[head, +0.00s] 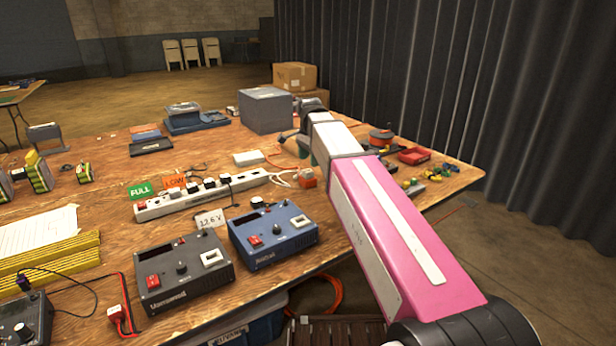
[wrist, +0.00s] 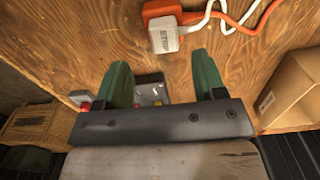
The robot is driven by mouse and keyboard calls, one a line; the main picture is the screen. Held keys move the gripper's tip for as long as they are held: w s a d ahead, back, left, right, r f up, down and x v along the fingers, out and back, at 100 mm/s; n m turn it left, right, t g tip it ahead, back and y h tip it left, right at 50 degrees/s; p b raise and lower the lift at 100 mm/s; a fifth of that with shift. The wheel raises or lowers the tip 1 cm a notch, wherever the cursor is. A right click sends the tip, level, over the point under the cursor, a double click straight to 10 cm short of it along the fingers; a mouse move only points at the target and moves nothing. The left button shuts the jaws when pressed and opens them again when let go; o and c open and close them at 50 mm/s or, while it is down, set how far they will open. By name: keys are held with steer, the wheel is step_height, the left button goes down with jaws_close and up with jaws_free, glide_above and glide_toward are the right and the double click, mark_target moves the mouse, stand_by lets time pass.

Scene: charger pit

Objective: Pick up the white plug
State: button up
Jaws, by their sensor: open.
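The white plug (wrist: 163,38) lies on the wooden table top, against an orange socket block (wrist: 158,10). In the wrist view it sits just beyond my fingertips, roughly centred between them, and neither finger touches it. My gripper (wrist: 162,62) has two green fingers spread apart with nothing held between them. In the head view my gripper (head: 298,144) is over the table, beyond the orange socket block (head: 308,178) and its white cord. I cannot make out the plug clearly there.
A white power strip (head: 205,197) with several plugs lies left of the orange block. Two charger units, grey (head: 183,270) and blue (head: 272,236), stand nearer. A red tray (head: 414,155) and small coloured parts lie at right. A cardboard box (wrist: 292,92) shows at the wrist view's right.

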mark_target(308, 171)
steer(key=shift+w+a+f, duration=0.1)
steer(key=shift+a+f, duration=0.05)
steer(key=shift+f, duration=1.3)
steer(key=shift+w+a+f, duration=0.1)
steer(key=shift+f, duration=1.35)
steer(key=c, duration=1)
